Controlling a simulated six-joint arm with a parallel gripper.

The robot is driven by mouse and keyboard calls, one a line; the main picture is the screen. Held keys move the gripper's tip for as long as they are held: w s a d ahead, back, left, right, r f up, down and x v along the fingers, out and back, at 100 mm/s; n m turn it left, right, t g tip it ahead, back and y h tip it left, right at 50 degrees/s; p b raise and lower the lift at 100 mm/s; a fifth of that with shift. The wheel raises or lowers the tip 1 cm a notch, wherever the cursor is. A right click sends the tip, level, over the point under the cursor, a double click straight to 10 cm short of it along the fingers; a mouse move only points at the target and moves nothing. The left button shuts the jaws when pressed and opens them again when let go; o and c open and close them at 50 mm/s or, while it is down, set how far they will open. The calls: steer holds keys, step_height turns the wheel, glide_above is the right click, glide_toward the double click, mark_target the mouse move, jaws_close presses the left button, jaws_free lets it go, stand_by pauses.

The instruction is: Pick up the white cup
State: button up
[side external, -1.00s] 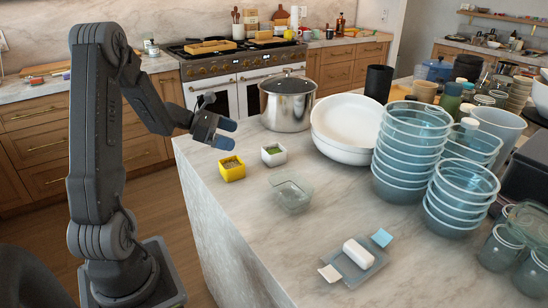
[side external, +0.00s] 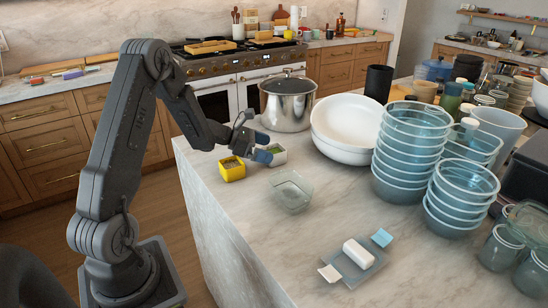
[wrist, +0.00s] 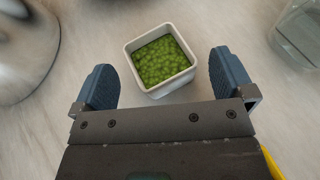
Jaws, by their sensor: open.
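The white cup (wrist: 187,78) is a small square container with green contents. In the wrist view it stands upright between and just beyond the tips of my open gripper (wrist: 165,82), apart from both blue fingers. In the side view my gripper (side external: 262,146) is low over the island, and its fingers hide part of the white cup (side external: 279,158). Whether a finger touches the cup cannot be told from the side view.
A yellow cup (side external: 232,169) stands close beside the white cup. A clear glass dish (side external: 290,194) is nearer the camera. A steel pot (side external: 287,105) stands behind, with large white bowls (side external: 345,148) and stacked glass bowls (side external: 400,185) to the right.

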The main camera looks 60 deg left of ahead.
steer(key=shift+x, duration=0.8)
steer(key=shift+c, duration=0.3)
steer(key=c, duration=1)
